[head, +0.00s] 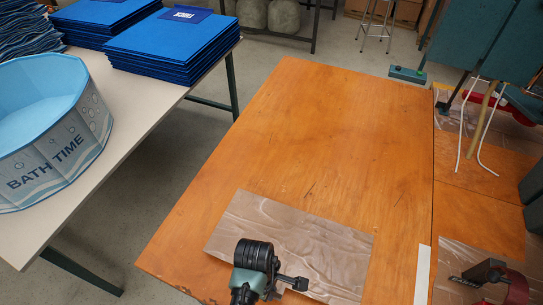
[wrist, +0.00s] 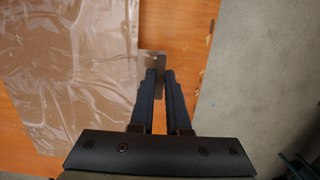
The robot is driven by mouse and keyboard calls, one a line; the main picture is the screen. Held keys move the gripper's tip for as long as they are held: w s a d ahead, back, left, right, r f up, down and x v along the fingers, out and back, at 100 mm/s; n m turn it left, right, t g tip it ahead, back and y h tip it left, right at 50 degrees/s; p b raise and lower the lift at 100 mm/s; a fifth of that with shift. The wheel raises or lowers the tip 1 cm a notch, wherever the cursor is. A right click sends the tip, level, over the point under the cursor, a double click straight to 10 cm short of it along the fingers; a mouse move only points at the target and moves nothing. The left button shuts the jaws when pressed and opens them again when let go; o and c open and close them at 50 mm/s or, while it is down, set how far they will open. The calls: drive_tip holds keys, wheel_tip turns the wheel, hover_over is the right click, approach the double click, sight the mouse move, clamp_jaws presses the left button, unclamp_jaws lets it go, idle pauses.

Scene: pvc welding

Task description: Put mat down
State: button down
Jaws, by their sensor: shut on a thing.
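The mat is a clear, wrinkled plastic sheet (head: 310,239) at the near edge of the orange wooden table. In the wrist view the sheet (wrist: 70,70) fills the left side, spread over the wood. My gripper (head: 300,284) is in front of the sheet in the head view. In the wrist view my gripper's fingers (wrist: 159,75) are shut at the sheet's right edge, with a small greyish piece between the tips that looks like part of the sheet. The near part of the sheet is hidden by my arm and cut off by the picture.
The wooden table (head: 330,140) is clear beyond the sheet. A white table (head: 130,110) at left holds a blue tub (head: 60,125) and stacked blue mats (head: 175,45). Welding equipment (head: 490,50) and another clear sheet (head: 455,258) are at right. Grey floor (wrist: 265,80) lies beyond the table edge.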

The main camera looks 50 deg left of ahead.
drive_tip(key=shift+f, duration=1.45)
drive_tip(key=shift+f, duration=0.2)
drive_tip(key=c, duration=0.9)
unclamp_jaws()
drive_tip(key=shift+r, duration=0.15)
